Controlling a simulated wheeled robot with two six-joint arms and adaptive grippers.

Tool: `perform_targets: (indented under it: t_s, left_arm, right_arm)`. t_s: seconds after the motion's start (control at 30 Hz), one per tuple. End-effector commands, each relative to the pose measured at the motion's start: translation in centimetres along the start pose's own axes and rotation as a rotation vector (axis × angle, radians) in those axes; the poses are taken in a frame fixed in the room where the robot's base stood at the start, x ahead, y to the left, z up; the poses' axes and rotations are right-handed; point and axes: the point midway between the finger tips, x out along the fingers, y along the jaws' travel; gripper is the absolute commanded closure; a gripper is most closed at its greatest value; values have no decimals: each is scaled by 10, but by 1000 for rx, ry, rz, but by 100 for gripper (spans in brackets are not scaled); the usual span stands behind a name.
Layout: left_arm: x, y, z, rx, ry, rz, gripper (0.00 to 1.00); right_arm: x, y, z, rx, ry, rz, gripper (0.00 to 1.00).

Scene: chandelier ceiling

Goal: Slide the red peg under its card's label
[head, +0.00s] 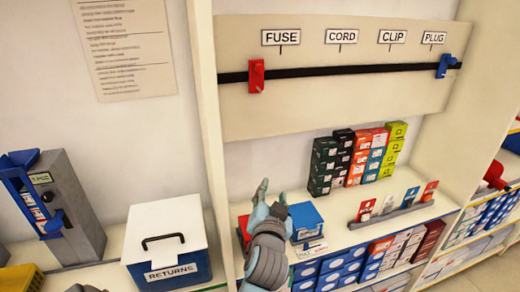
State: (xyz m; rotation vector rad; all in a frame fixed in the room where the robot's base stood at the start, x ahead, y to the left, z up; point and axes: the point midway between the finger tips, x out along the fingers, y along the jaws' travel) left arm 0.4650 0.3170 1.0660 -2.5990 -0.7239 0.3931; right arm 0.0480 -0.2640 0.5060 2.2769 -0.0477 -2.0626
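The red peg (256,77) sits on the black rail (350,70) near its left end, a little left of the tick under the FUSE label (281,37). The CORD label (342,36), CLIP label (392,37) and PLUG label (433,38) run to the right above the rail. A blue peg (445,66) sits near the rail's right end, right of the PLUG tick.
Stacked coloured boxes (356,158) stand behind the cards. A RETURNS bin (167,262) and a grey-blue device (60,205) are at left. The space before the rail is clear.

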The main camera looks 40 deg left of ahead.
Motion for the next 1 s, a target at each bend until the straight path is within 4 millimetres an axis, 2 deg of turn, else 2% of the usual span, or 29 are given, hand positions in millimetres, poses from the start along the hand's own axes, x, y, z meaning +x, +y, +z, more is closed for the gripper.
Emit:
perform_targets:
  t_s: [0.03, 0.1, 0.2, 0.23, 0.37, 0.47, 0.7, 0.8, 1.0]
  left_arm:
    - [0, -26, -53, -21, 100, -96, 62]
    - [-8, -61, -113, -33, 220, -231, 62]
    - [-26, -98, -168, -41, 327, -370, 62]
    - [-29, -105, -177, -42, 345, -395, 62]
    - [-27, -119, -194, -38, 374, -435, 62]
    - [-10, -129, -201, -33, 372, -439, 62]
    - [50, -157, -225, -34, 368, -435, 62]
    - [69, -166, -231, -36, 367, -434, 62]
    - [86, -172, -236, -39, 366, -431, 62]
  right_arm:
    - [-5, -1, -1, 1, 1, -2, 60]
    - [-9, -1, -2, 2, 3, -3, 60]
    - [-12, 0, -4, 2, 6, -2, 60]
    - [-13, 0, -4, 2, 6, -1, 60]
    - [-16, 3, -4, 1, 7, 2, 60]
    - [-21, 5, -4, 0, 6, 5, 60]
    - [-36, 8, -5, -1, 3, 7, 60]
    - [-39, 9, -5, -1, 3, 7, 60]
    - [-41, 9, -6, -1, 3, 7, 60]
